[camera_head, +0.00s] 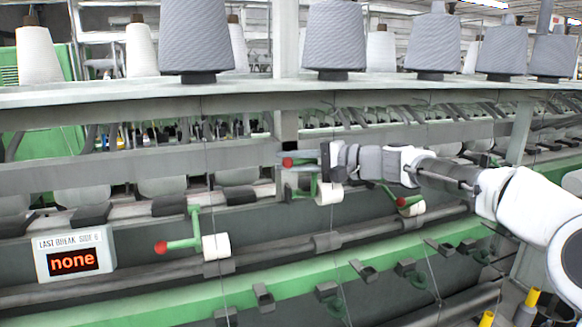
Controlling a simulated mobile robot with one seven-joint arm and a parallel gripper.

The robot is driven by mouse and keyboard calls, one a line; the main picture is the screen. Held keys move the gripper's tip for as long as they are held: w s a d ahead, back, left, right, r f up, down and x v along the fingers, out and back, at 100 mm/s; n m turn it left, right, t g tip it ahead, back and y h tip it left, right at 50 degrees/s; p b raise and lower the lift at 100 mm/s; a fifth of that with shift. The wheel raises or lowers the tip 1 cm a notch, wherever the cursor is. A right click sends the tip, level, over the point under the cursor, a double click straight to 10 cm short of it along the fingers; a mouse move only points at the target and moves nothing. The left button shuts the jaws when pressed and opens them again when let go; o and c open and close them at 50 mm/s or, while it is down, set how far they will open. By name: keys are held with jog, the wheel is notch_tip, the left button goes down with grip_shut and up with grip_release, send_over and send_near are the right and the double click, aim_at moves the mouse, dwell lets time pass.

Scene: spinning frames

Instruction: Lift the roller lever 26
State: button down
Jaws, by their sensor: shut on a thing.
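Three green roller levers with red knobs and white rollers show on the machine front; I can read no number on them. My gripper (299,160) is shut on the middle roller lever (311,187), at its red knob (288,162). This knob stands higher than its white roller (329,193). My wrist hides part of this lever. The left lever (183,243) has its knob about level with its roller (216,247). The right lever (391,196) sits below my arm, partly hidden by it.
A display (72,261) reading "none" hangs at the lower left. A green rail (290,281) crosses below the levers. Grey yarn cones (334,38) stand on the shelf (120,95) above. A grey beam (130,168) runs behind my gripper. Thin yarns hang down the front.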

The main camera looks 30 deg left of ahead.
jog(key=shift+w+a+r+p, duration=0.1)
jog(key=shift+w+a+p, duration=0.2)
jog(key=shift+w+a, duration=0.1)
dwell(0.3)
jog(key=c, duration=1.1)
grip_release()
jog(key=shift+c, duration=0.2)
jog(key=o, duration=0.3)
jog(key=shift+w+a, duration=0.15)
jog(key=shift+a, duration=0.1)
jog(key=shift+d, duration=0.1)
